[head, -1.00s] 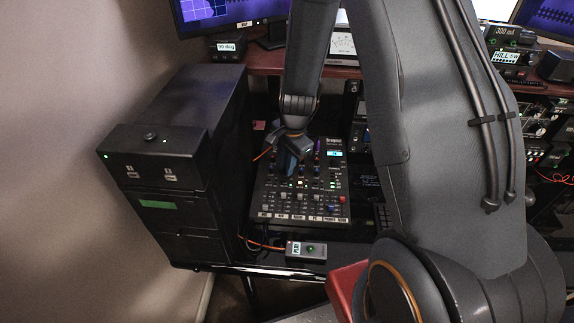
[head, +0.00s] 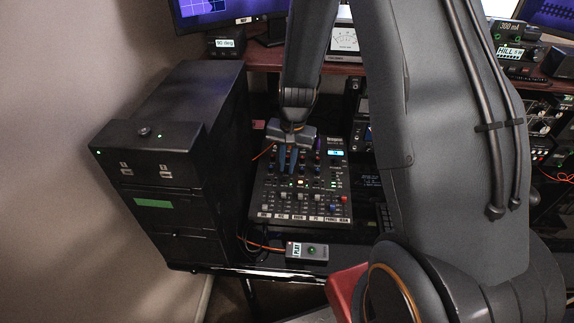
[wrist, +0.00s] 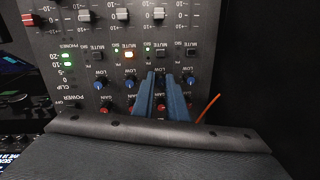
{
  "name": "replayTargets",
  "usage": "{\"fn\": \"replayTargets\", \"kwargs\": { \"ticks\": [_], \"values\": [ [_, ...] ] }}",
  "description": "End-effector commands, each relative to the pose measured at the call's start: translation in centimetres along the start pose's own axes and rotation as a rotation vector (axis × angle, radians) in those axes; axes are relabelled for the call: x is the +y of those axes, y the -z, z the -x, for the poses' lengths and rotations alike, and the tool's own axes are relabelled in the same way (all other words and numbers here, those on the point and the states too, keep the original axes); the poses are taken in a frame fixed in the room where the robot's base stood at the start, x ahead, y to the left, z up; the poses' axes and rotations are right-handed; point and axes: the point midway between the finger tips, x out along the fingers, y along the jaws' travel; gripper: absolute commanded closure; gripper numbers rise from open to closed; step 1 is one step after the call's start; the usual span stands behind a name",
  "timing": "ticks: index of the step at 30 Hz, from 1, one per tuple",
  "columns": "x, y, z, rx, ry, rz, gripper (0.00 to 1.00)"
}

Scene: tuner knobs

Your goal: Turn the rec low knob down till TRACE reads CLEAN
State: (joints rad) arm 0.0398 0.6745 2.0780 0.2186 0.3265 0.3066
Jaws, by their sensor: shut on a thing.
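The mixer (head: 270,205) lies on the desk, its knobs and faders facing up. My gripper (head: 289,168) points down over its upper half. In the wrist view the two blue fingers (wrist: 161,75) are close together on a knob in the LOW row. The fingers hide nearly all of that knob. Other blue LOW knobs show beside it, two to the left (wrist: 130,85) and one to the right (wrist: 190,79). I cannot read a rec label or a TRACE reading. The monitor (head: 220,10) at the top left shows a purple grid plot, partly out of frame.
A black cabinet (head: 185,105) stands left of the mixer. A small box marked PLAY (head: 307,251) lies in front. A needle meter (head: 344,40) and a small "90 deg" display (head: 224,43) stand behind. Red GAIN knobs (wrist: 106,107) sit close to the fingers.

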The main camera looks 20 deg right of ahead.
Motion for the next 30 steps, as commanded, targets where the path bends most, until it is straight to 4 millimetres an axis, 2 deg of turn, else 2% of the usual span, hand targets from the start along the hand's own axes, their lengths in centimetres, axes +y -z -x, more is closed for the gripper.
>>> {"fn": "replayTargets", "kwargs": {
  "ticks": [10,26,27,30],
  "values": [
    [-0.13,0.16,0.07,-0.008,-0.009,0.142,1.0],
    [-0.15,0.17,0.1,-0.009,-0.01,0.166,1.0],
    [-0.15,0.17,0.1,-0.009,-0.01,0.166,0.82],
    [-0.13,0.14,0.08,-0.01,-0.01,0.166,0.69]
  ]
}}
